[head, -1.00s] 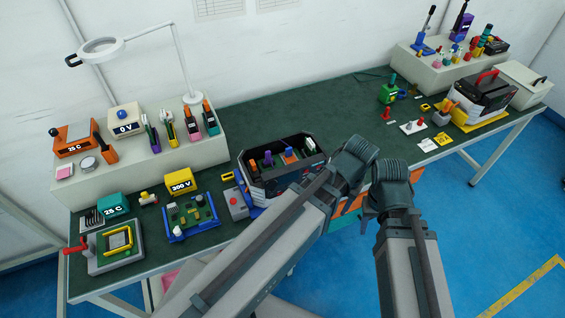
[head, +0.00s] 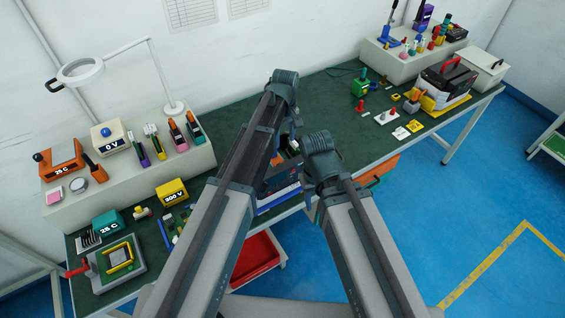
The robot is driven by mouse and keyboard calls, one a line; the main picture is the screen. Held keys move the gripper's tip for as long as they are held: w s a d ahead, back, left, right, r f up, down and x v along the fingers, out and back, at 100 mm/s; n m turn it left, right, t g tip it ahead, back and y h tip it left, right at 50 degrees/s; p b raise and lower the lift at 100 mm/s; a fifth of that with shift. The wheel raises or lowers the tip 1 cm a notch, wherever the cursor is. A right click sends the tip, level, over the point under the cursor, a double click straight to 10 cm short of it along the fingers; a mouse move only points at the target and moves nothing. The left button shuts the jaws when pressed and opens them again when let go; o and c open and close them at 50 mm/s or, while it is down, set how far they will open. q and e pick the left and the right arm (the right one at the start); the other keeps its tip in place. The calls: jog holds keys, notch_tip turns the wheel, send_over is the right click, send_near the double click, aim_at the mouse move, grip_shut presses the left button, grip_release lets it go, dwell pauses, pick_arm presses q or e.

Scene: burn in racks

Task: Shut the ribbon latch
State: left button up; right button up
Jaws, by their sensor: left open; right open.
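I cannot make out the ribbon latch; it is too small or hidden behind my arms. A dark rack box (head: 279,181) with small coloured parts inside stands at the table's front edge, largely covered by my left arm. A blue-framed circuit board (head: 166,231) lies left of it, partly hidden by the same arm. My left gripper (head: 293,128) is open over the rack, its fingers mostly hidden by its wrist. My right gripper (head: 311,207) is open, lower, in front of the rack near the table's front edge. Neither visibly holds anything.
A grey fixture with a red handle (head: 117,262) and a yellow 300 V box (head: 172,193) sit at the left. A grey shelf (head: 130,185) holds tools and meters. A black case with a red handle (head: 447,82) stands far right. The green tabletop (head: 235,110) behind my arms is clear.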

pick_arm(q)
notch_tip(320, 180, down, 13)
jog(key=b, duration=1.2)
grip_shut()
jog(key=shift+w, duration=0.1)
